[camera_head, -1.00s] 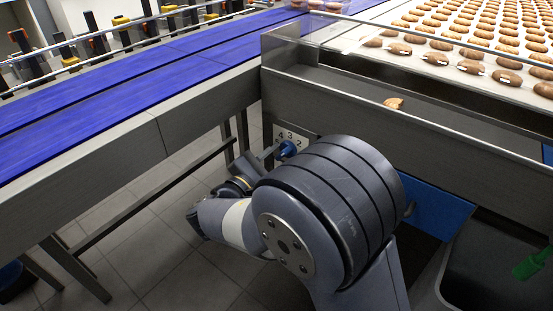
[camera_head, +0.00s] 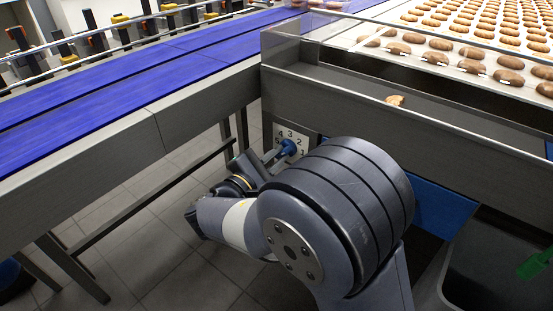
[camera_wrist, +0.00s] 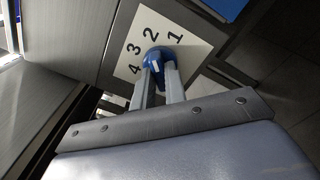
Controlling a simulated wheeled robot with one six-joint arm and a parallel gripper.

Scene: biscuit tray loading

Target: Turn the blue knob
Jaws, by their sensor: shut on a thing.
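The blue knob (camera_head: 288,147) sits on a white dial plate (camera_head: 301,139) on the grey machine's side, under its edge. In the wrist view the knob (camera_wrist: 157,55) is in front of the plate (camera_wrist: 190,45), which is printed with the numbers 1 to 4. My gripper (camera_wrist: 158,72) is shut on the knob, one finger on each side. In the head view my gripper (camera_head: 272,155) reaches the knob from the left, partly hidden by my arm. The fingers cover part of the knob, and I cannot tell which number it points at.
A blue conveyor belt (camera_head: 120,90) runs along the left. Rows of biscuits lie on a white belt (camera_head: 400,58) at upper right, and one broken piece (camera_head: 395,101) lies on the grey ledge. A dark bin (camera_head: 480,270) stands at lower right.

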